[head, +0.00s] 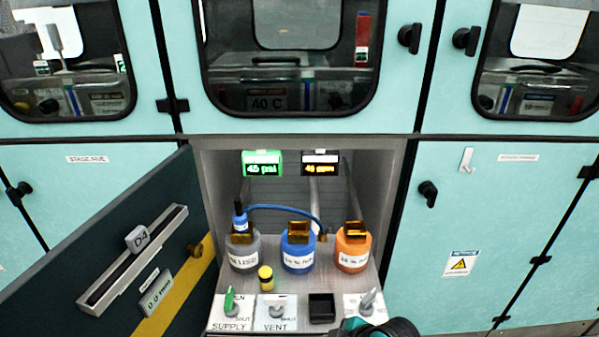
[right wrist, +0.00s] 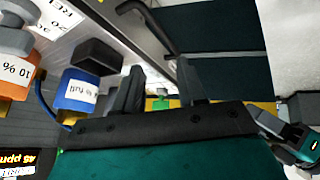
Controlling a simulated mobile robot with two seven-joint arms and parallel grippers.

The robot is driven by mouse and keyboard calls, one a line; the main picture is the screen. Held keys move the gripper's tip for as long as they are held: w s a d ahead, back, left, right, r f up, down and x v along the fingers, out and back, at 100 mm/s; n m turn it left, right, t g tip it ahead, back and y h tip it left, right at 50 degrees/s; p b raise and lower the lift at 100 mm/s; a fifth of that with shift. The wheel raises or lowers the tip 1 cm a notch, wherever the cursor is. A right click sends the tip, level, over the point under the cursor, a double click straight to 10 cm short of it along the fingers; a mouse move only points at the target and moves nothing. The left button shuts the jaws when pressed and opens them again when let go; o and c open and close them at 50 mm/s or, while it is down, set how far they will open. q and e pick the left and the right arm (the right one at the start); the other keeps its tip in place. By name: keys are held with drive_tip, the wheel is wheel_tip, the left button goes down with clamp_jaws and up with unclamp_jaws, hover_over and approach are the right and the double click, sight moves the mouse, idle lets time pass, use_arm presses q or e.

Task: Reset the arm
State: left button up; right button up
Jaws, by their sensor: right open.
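My right gripper (right wrist: 160,65) shows in the right wrist view with its two dark fingers apart and nothing between them. In the head view a teal and black part of my right arm shows at the bottom edge, just in front of the switch panel; its fingers cannot be made out there. My left gripper is not seen in the head view. A black and teal part of mine shows at the right edge of the right wrist view, and I cannot tell what part it is.
An open bay holds grey (head: 243,258), blue (head: 297,260) and orange (head: 351,262) labelled modules. A small blue connector (head: 240,222) with a hose tops the grey one. A dark door (head: 100,245) stands open at left. SUPPLY (head: 229,300) and VENT (head: 278,310) switches line the front.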

drive_tip(key=s+d+m+t+h, duration=0.3)
drive_tip(key=s+d+m+t, duration=0.3)
drive_tip(key=s+d+m, duration=0.4)
drive_tip(key=shift+d+m, duration=0.8)
idle(0.5)
